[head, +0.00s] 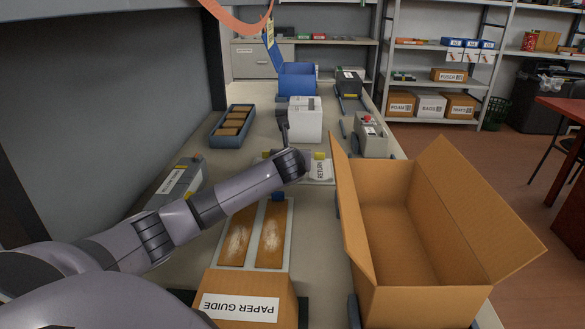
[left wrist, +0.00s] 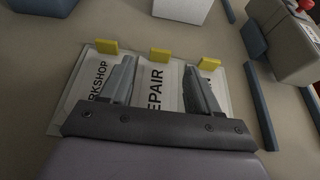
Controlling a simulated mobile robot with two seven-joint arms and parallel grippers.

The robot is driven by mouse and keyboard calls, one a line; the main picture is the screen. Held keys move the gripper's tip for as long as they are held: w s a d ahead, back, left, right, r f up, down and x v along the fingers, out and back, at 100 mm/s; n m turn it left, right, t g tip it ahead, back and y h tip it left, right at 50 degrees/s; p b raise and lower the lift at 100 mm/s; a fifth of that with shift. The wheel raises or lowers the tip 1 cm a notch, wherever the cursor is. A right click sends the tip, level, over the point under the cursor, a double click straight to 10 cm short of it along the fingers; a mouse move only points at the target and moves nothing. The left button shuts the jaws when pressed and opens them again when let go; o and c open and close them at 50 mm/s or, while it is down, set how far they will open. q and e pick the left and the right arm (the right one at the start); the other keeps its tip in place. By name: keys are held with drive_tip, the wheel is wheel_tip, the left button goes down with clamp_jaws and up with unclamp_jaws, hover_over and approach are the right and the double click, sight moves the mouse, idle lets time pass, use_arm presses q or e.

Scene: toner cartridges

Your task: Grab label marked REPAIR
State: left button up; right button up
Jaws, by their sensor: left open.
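The REPAIR label (left wrist: 157,85) is a white card with black letters and a yellow tab (left wrist: 159,55), lying in the middle of a flat grey holder (left wrist: 229,104). The WORKSHOP label (left wrist: 92,80) lies left of it. A third label (left wrist: 212,82) lies right, mostly behind a finger; in the head view it reads RETURN (head: 320,170). My left gripper (left wrist: 160,68) is open and empty, its fingers on either side of the REPAIR label as seen from the wrist. Contact cannot be told. In the head view my left arm hides the REPAIR label. My right gripper is not in view.
A large open cardboard box (head: 400,215) stands right of the holder, flaps up. A PAPER GUIDE box (head: 245,290) is in front. A white box (head: 305,120) and a grey device with a red button (head: 370,138) stand behind.

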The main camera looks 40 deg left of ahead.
use_arm(q)
drive_tip(key=shift+r+b+x, duration=0.1)
drive_tip(key=shift+b+x, duration=0.2)
drive_tip(key=shift+x, duration=1)
drive_tip(key=shift+r+b+x, duration=0.15)
drive_tip(key=shift+b+x, duration=0.15)
drive_tip(key=shift+x, duration=1)
drive_tip(key=c, duration=1.1)
